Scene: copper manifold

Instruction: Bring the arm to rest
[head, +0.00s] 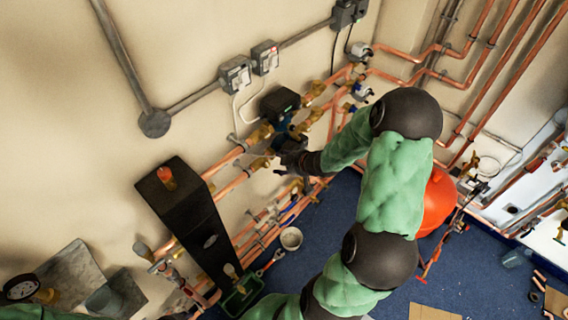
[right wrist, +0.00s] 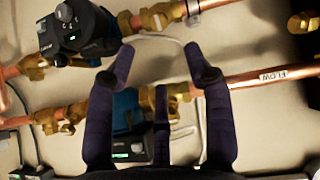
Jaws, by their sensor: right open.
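My right arm, in green padding with dark joints, reaches across the head view to the copper manifold on the wall. My right gripper (head: 287,165) is close to the manifold's lower pump (head: 290,143). In the right wrist view the gripper (right wrist: 157,52) is open, with its dark fingers spread and nothing held between them. The upper pump (right wrist: 82,30) has a dark head and brass fittings. The blue body of the lower pump (right wrist: 124,108) is partly hidden behind the fingers. I cannot tell whether the fingers touch anything. My left gripper is not in view.
A copper pipe marked FLOW (right wrist: 268,77) runs right of the fingers. A tall black unit (head: 200,225) stands at left. A white tub (head: 291,238), a green tray (head: 241,296) and an orange-red vessel (head: 438,203) are low down. Blue floor (head: 465,270) is partly clear.

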